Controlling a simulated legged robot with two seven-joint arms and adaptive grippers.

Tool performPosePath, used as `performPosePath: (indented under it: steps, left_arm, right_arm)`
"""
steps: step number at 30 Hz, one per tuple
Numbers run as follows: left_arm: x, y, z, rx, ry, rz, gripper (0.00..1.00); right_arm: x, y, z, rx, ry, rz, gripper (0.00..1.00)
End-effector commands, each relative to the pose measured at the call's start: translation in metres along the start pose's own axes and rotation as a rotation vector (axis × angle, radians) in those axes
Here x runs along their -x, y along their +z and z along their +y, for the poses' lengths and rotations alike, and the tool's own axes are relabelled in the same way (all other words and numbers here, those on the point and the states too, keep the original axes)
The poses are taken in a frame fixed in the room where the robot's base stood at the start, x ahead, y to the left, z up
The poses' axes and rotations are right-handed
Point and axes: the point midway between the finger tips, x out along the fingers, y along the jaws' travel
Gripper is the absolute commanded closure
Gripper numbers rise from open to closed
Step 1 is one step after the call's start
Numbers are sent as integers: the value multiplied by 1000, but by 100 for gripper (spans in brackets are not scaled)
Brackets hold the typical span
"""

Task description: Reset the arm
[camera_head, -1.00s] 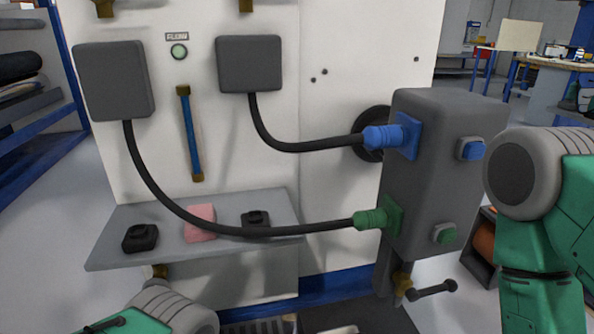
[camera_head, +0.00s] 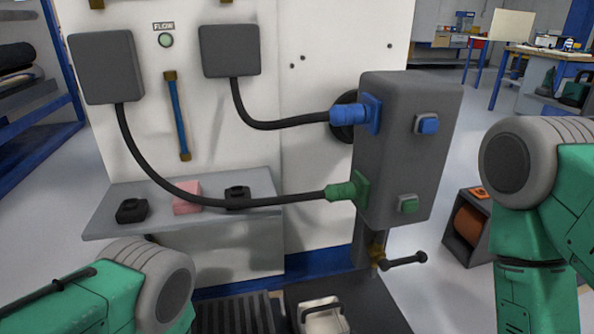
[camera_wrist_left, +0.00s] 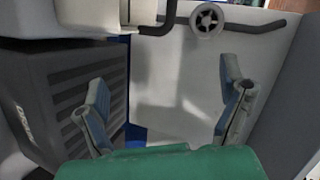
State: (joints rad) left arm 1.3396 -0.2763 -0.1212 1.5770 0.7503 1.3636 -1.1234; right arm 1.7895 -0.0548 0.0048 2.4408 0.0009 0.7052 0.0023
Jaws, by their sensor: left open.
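My left arm (camera_head: 120,285) comes in at the lower left of the head view, with its gripper out of that frame. In the left wrist view my left gripper (camera_wrist_left: 165,100) is open, its two fingers wide apart with nothing between them. My right arm (camera_head: 540,200) stands at the right of the head view, and its gripper is out of the frame. A grey box (camera_head: 408,150) carries a blue connector (camera_head: 350,113) and a green connector (camera_head: 345,190), each with a black cable plugged in.
A grey shelf (camera_head: 110,222) holds two black parts and a pink block (camera_head: 187,197). A lever valve (camera_head: 400,260) hangs below the grey box. A white container (camera_head: 322,318) stands low in front. In the wrist view a ribbed dark panel (camera_wrist_left: 75,100) is close to the left finger.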

Motion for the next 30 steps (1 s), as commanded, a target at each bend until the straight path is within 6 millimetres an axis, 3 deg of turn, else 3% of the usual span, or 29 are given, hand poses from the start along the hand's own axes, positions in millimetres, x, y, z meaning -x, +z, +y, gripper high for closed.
performPosePath:
  steps: [4,7,12,21,30]
  left_arm:
    - [18,23,4,128,195,-39,10]
    - [48,44,8,255,377,-113,10]
    - [137,77,12,490,704,-340,10]
    - [275,103,-10,689,1016,-709,10]
    - [293,85,-78,684,1003,-693,10]
  right_arm:
    - [0,0,0,0,0,0,60]
    - [0,0,0,0,0,0,60]
    - [0,0,0,0,0,0,60]
    - [2,0,0,0,0,0,60]
    - [80,-4,1,0,0,0,60]
